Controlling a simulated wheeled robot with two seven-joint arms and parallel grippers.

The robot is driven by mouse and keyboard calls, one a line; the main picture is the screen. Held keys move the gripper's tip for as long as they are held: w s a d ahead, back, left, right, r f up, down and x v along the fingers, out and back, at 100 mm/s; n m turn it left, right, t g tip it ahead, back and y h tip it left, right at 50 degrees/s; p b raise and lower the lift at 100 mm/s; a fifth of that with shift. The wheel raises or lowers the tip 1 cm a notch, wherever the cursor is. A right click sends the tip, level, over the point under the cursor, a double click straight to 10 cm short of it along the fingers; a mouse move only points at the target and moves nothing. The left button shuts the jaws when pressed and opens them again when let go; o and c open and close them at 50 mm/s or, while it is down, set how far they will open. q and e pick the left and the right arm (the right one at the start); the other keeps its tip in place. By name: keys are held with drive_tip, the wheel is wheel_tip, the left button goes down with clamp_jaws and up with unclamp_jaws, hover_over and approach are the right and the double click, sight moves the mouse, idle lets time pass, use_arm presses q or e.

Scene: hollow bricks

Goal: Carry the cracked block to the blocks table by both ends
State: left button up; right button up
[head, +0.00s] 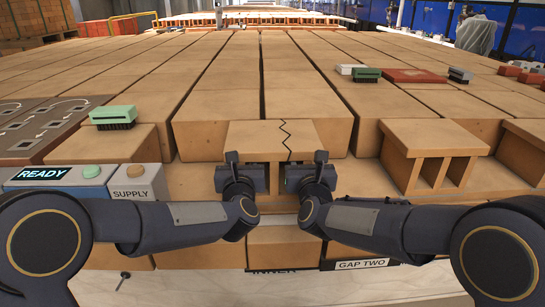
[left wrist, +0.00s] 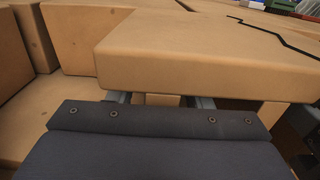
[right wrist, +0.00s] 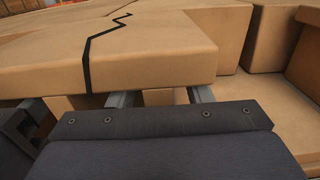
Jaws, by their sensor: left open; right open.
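The cracked block (head: 270,134) is a tan hollow brick with a black zigzag crack across its top. It sits at the front middle of the brick rows, and it also shows in the left wrist view (left wrist: 190,45) and right wrist view (right wrist: 150,50). My left gripper (head: 243,172) is at the left part of its front face, and my right gripper (head: 305,172) is at the right part. Both are open. In the wrist views their fingers reach under the top slab, on either side of an upright web. The fingertips are hidden, so contact cannot be told.
Another hollow brick (head: 432,150) stands at right on the front ledge. A READY panel (head: 55,178) and SUPPLY box (head: 135,180) are at left. Green-topped items (head: 113,116) (head: 367,74) lie on the bricks. A GAP TWO label (head: 361,264) is on the front edge. Tall bricks stand close behind the cracked block.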

use_arm(q)
drive_tip(key=shift+w, duration=0.3)
use_arm(e)
drive_tip(key=shift+w, duration=0.3)
use_arm(q)
clamp_jaws()
use_arm(e)
clamp_jaws()
idle(0.7)
